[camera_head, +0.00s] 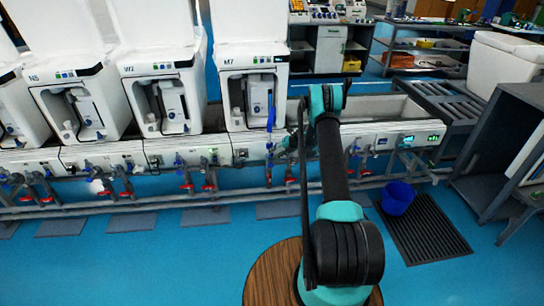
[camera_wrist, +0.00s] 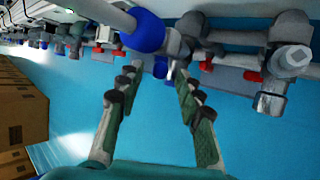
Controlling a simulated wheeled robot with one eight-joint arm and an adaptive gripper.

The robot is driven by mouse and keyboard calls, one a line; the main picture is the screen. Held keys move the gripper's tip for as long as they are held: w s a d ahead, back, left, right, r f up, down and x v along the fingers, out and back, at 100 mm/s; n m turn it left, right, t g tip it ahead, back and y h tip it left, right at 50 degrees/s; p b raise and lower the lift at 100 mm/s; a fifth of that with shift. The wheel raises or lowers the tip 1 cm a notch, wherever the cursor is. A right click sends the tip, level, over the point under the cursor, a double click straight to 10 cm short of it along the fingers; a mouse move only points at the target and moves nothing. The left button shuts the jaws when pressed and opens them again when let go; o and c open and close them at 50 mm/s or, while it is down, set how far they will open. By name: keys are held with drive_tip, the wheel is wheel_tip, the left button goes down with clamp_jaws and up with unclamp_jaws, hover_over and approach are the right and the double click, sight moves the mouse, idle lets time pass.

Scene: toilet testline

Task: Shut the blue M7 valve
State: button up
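The M7 unit (camera_head: 252,85) is a white testing station at the back centre, its door open. My arm reaches to the pipework at its lower right. In the wrist view my gripper (camera_wrist: 155,80) is open, its two green-and-grey fingers apart. A small blue part (camera_wrist: 160,67) shows between and just beyond the fingertips, beside a metal fitting. A large blue rounded part (camera_wrist: 145,32) sits nearer the camera, above the fingers. I cannot tell which of these is the M7 valve handle, or whether a finger touches it. In the head view the M7 valve is not clear.
Pipes with several red handles (camera_head: 208,187) run below the stations. A metal fitting (camera_wrist: 272,103) is right of my fingers. A blue bucket (camera_head: 397,197) stands by a black floor grate (camera_head: 425,230). The blue floor before the pipes is largely clear.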

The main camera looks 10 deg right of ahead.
sight(270, 156)
drive_tip(key=shift+x, duration=1.3)
drive_tip(key=shift+c, duration=0.3)
clamp_jaws()
